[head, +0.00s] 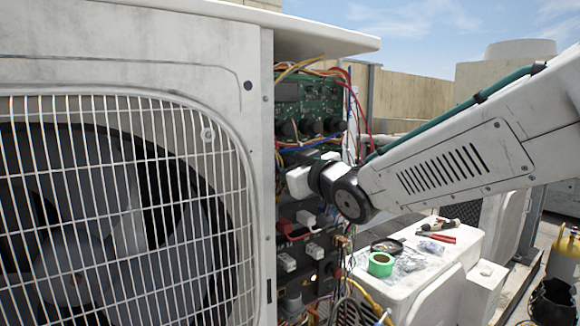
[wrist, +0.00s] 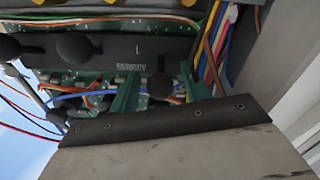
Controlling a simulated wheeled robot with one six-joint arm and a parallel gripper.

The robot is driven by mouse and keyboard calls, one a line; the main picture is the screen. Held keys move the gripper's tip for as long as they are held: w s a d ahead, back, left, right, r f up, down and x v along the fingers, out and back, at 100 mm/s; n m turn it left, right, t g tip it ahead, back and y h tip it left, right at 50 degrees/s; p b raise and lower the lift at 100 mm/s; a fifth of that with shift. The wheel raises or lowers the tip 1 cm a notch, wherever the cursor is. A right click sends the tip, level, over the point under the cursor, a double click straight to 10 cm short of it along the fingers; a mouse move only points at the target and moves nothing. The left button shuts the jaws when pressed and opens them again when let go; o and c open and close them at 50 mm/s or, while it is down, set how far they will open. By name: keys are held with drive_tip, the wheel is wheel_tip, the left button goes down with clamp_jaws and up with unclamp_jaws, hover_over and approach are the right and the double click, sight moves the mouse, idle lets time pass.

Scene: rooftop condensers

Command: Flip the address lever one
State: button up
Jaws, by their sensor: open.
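A black ball-ended lever (wrist: 160,87) stands in the gap between the two green fingers of my gripper (wrist: 158,88). The fingers are apart, one on each side of the ball, and I cannot tell whether either touches it. Another black ball knob (wrist: 75,46) is to the left. In the head view several black knobs (head: 311,126) sit on the green board, above my arm's end; my fingertips are hidden there.
The condenser's white casing and fan grille (head: 120,200) stand left of my arm. Loose coloured wires (wrist: 213,50) run close right of the fingers. Below my arm, a white unit (head: 440,268) bears green tape (head: 381,264) and tools. A yellow cylinder (head: 565,255) stands far right.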

sight(293, 162)
drive_tip(key=c, duration=1)
drive_tip(key=shift+o, duration=0.2)
drive_tip(key=shift+w+a+r+g+h, duration=0.15)
drive_tip(key=shift+r+g+h, duration=0.2)
drive_tip(key=shift+g+h, duration=0.25)
drive_tip(key=o, duration=1)
drive_tip(key=shift+c, duration=0.2)
drive_tip(key=v, duration=0.7)
drive_tip(key=shift+s+d, duration=0.2)
drive_tip(key=shift+d, duration=0.15)
